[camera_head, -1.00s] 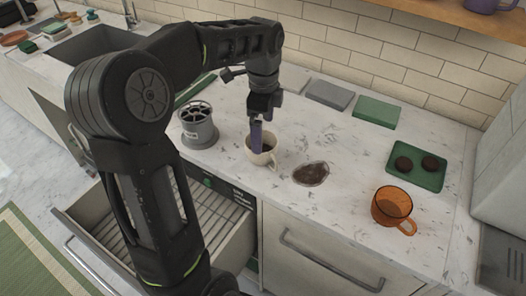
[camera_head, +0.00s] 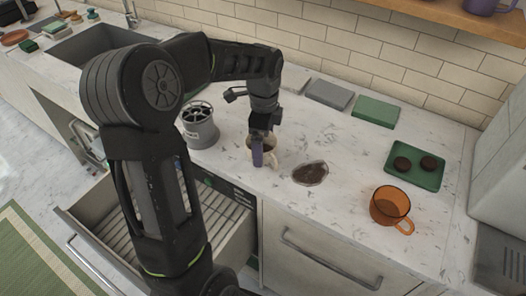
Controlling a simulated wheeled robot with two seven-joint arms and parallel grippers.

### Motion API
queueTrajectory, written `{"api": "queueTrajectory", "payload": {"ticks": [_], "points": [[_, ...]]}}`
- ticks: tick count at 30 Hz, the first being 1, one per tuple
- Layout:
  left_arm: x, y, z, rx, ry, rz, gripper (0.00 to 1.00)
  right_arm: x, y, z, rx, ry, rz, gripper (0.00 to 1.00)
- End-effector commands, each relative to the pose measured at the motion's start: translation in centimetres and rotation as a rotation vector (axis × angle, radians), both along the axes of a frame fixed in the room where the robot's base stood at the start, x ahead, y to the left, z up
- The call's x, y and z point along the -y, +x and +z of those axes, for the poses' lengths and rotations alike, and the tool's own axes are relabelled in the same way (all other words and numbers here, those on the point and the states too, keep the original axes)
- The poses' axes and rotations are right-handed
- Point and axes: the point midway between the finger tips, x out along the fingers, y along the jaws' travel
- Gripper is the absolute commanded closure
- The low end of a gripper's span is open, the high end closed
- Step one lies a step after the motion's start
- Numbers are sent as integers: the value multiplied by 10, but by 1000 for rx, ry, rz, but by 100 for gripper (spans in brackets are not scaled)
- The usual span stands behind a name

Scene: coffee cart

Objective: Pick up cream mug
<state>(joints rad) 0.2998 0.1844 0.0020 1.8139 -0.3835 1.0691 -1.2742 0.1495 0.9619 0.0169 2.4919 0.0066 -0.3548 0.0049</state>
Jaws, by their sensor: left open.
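The cream mug (camera_head: 270,158) stands upright on the marble counter, left of a brown spill, with its handle toward the right. My left gripper (camera_head: 258,153) points down right at the mug. It is open, and a purple finger covers the mug's front left part. The gripper hides much of the mug's rim and inside. I cannot tell whether the fingers touch the mug. My right gripper is not in view.
A grey cylindrical container (camera_head: 200,128) stands left of the mug. The brown spill (camera_head: 310,173) lies to its right. An orange mug (camera_head: 391,207) and a green tray (camera_head: 416,167) with two dark round items are farther right. A drawer (camera_head: 118,232) is open below.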

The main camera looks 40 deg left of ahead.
Motion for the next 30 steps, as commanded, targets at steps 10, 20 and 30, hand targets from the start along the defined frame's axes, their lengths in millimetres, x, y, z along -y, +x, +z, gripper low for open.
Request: {"api": "queueTrajectory", "payload": {"ticks": [10,20,30], "points": [[0,0,0,0,0,0,8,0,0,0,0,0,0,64],[0,0,0,0,0,0,35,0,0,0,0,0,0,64],[0,0,0,0,0,0,63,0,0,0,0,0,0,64]]}}
